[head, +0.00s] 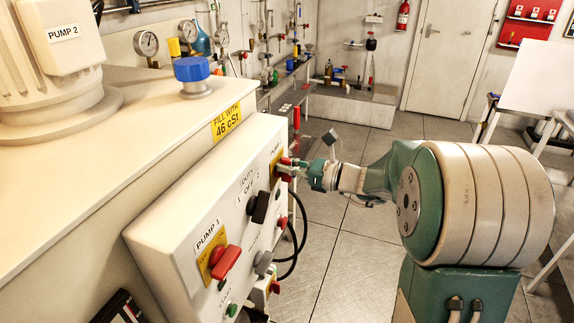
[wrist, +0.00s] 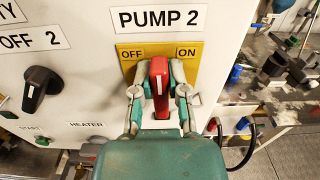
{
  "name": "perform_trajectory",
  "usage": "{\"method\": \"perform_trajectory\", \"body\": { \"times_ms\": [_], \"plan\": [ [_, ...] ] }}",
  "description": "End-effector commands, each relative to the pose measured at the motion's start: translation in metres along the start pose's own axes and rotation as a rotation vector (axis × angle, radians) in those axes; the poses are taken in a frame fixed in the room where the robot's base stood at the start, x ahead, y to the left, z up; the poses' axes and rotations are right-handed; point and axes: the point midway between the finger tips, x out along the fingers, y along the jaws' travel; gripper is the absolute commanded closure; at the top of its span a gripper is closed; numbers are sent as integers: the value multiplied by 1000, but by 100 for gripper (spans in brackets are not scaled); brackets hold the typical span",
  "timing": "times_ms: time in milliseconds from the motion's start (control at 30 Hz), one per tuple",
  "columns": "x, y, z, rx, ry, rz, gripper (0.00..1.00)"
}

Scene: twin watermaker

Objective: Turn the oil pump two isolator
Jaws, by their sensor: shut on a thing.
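The pump two isolator is a red handle (wrist: 159,85) on a yellow plate (wrist: 188,66) under the PUMP 2 label in the wrist view. OFF is printed on the plate's upper left and ON on its upper right. The handle stands roughly upright in the picture, its top between the two words. My gripper (wrist: 159,92) is shut on the handle, one finger on each side. In the head view my gripper (head: 290,168) reaches the panel's far end from the right; the handle is mostly hidden there.
The white panel (head: 165,240) also carries the red PUMP 1 isolator (head: 225,262) and a black duty knob (head: 259,206), which shows left of my gripper in the wrist view (wrist: 40,88). Black cables (head: 300,235) loop below the panel. The floor (head: 330,215) to the right is partly clear.

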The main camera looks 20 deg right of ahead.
Motion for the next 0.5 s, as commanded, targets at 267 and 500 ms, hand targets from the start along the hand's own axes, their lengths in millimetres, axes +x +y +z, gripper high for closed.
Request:
{"method": "perform_trajectory", "body": {
  "times_ms": [267,500],
  "plan": [
    [0,2,0,-144,0,-3,100],
    [0,6,-1,-357,0,-2,100]
  ]
}}
